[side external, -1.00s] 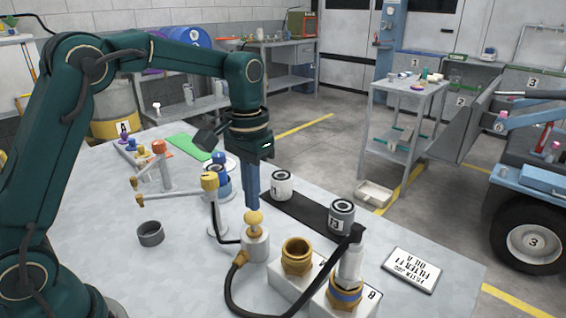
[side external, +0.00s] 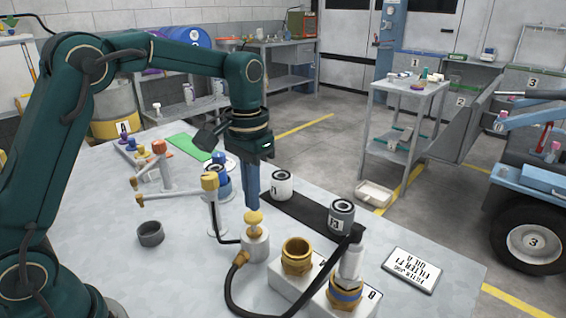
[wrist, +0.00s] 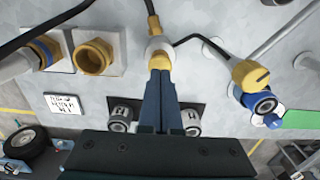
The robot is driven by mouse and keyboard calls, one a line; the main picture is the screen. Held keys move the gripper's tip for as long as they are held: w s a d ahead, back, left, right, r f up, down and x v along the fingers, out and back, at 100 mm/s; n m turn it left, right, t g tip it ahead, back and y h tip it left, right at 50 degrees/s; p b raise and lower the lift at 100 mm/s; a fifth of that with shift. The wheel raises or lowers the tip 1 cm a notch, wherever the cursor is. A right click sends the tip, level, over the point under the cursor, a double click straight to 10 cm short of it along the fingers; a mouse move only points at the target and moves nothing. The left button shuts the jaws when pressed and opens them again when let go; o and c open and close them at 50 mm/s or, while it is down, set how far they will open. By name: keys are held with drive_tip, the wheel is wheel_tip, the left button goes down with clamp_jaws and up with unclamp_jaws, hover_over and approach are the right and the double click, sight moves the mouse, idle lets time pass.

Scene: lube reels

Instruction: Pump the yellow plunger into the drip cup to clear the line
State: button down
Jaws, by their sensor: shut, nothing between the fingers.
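The yellow plunger (side external: 254,218) stands upright on a pale cylindrical pump body (side external: 256,247). My gripper (side external: 252,207) is shut and empty, pointing down, with its blue fingertips at the plunger's top. I cannot tell whether they touch or sit just above it. In the wrist view the shut fingertips (wrist: 160,72) cover part of the plunger. A yellow-headed spout (side external: 209,182) stands to the left of the pump, joined to it by a thin black line. A dark grey open cup (side external: 150,233) sits farther left; I cannot tell whether it is the drip cup.
A thick black hose (side external: 232,286) loops from the pump to a fitting at front right. White blocks with brass fittings (side external: 297,258) stand right of the pump. Two filters (side external: 282,185) (side external: 342,216) stand on a black mat. A sign (side external: 411,270) lies at right. Front left table is clear.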

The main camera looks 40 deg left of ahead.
sight(253, 215)
drive_tip(key=shift+f, duration=0.15)
drive_tip(key=shift+f, duration=1.75)
drive_tip(key=shift+r, duration=3.8)
drive_tip(key=shift+f, duration=1.9)
drive_tip(key=shift+f, duration=0.35)
